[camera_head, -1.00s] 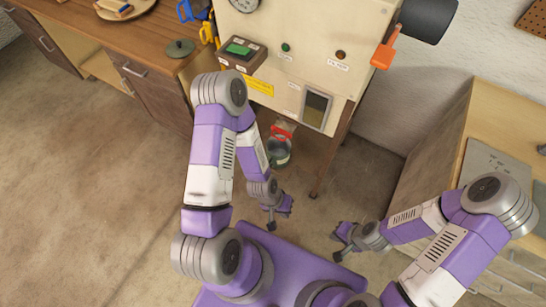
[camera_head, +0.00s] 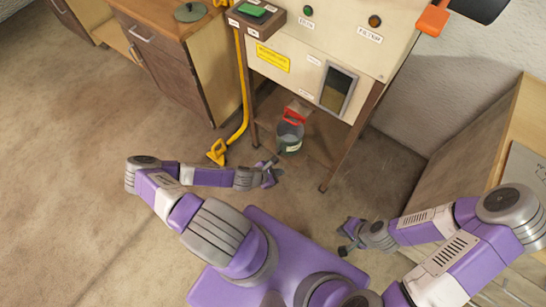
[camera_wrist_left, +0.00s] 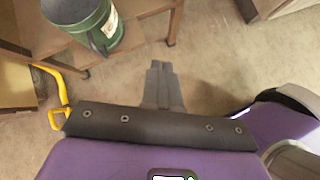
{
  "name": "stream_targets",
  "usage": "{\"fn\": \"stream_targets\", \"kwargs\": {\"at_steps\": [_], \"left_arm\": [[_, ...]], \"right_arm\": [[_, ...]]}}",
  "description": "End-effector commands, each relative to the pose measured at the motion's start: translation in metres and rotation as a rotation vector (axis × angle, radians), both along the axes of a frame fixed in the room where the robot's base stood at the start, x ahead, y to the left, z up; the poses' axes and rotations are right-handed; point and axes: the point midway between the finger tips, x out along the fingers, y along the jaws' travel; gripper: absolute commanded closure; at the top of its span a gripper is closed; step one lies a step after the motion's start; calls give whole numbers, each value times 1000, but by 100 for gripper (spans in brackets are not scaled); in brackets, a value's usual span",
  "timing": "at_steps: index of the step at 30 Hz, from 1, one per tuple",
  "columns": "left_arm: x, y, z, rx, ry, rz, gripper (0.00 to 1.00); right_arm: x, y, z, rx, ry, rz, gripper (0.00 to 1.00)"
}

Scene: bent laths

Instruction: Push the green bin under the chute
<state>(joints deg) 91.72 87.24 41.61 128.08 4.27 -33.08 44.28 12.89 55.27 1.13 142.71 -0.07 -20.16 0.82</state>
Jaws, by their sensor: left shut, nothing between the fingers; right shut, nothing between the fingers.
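The green bin (camera_head: 289,140) is a dark green bucket with a pale label, standing upright low beneath the machine. It also shows at the top left of the left wrist view (camera_wrist_left: 100,32). A red part (camera_head: 294,116) sits just above and behind it; I cannot tell whether this is the chute or the bin's handle. My left gripper (camera_head: 276,170) is shut and empty, low in front of the bin and apart from it. Its closed fingers (camera_wrist_left: 160,72) show in the left wrist view, right of the bin. My right gripper (camera_head: 343,240) is shut and empty, further right and nearer my base.
The cream machine (camera_head: 290,65) stands on brown legs, one leg (camera_head: 350,140) right of the bin. A yellow hooked bar (camera_head: 241,120) hangs at its left side. Wooden cabinets (camera_head: 170,75) stand left and a wooden bench (camera_head: 490,140) right. The floor at left is clear.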

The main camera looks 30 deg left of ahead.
Motion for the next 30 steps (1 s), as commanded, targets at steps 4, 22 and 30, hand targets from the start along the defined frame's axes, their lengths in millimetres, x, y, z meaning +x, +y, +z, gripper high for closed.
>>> {"fn": "stream_targets", "kwargs": {"at_steps": [4, 22, 30], "left_arm": [[-1, 57, -24, -86, 18, 309, 100], [38, 91, -81, -137, 21, 498, 100], [79, 88, -106, -136, 20, 494, 100]], "right_arm": [[0, 0, -18, 0, 0, 0, 100], [0, 0, -53, 0, 0, 0, 100], [0, 0, -75, 0, 0, 0, 100]]}}
